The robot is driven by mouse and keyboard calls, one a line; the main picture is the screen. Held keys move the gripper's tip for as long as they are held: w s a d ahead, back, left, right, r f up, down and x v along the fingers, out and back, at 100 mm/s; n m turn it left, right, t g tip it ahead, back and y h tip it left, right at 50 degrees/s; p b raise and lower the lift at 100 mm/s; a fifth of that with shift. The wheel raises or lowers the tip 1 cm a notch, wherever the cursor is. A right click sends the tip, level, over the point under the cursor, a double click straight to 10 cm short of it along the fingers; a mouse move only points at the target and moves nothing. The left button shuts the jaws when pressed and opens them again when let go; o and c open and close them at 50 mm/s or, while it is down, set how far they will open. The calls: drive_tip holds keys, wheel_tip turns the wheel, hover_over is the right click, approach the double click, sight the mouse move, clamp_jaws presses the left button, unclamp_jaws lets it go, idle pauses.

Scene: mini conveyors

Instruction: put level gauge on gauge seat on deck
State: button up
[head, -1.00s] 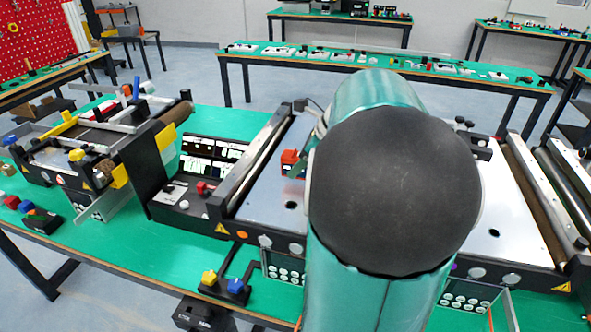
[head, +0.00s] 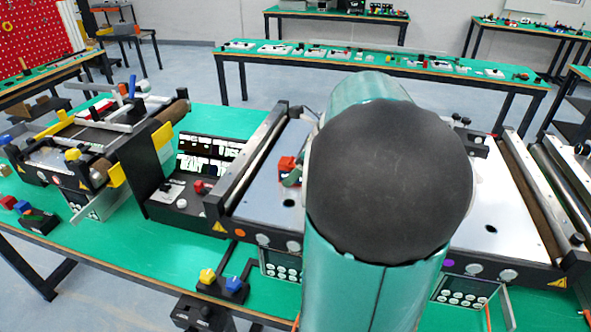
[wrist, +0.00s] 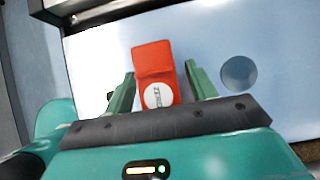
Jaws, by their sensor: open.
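A red block with a white round labelled face, which looks like the level gauge (wrist: 153,60), stands on the pale metal deck (wrist: 285,100) in the wrist view. My gripper (wrist: 160,70) is open, with one green finger on each side of the red block and gaps visible between. In the head view the red block (head: 286,164) shows just left of my arm, on the deck (head: 262,192), and the fingers are mostly hidden. A round dark hole (wrist: 239,73) lies right of the block in the wrist view. I cannot tell which feature is the gauge seat.
A black rail with a roller (head: 255,160) bounds the deck on the left. A black control box (head: 180,195) and a smaller conveyor (head: 85,150) stand further left on the green table (head: 130,262). My arm hides the deck's middle. Another bare deck stretch (head: 510,215) lies right.

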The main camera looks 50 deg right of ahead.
drive_tip(key=v, duration=1.2)
drive_tip(key=w+a+f+n+g, duration=0.2)
drive_tip(key=w+a+n, duration=0.1)
drive_tip(key=a+n, duration=1.15)
drive_tip(key=s+a+f+n+h, duration=0.1)
drive_tip(key=s+a+f+n, duration=0.1)
drive_tip(key=a+n, duration=0.6)
drive_tip(key=s+a+f+n+t+h, duration=0.1)
drive_tip(key=s+a+f+n+h, duration=0.1)
drive_tip(key=a+n, duration=0.6)
drive_tip(key=s+a+f, duration=0.1)
drive_tip(key=a+f, duration=0.1)
drive_tip(key=a, duration=0.1)
drive_tip(key=shift+s+t, duration=0.3)
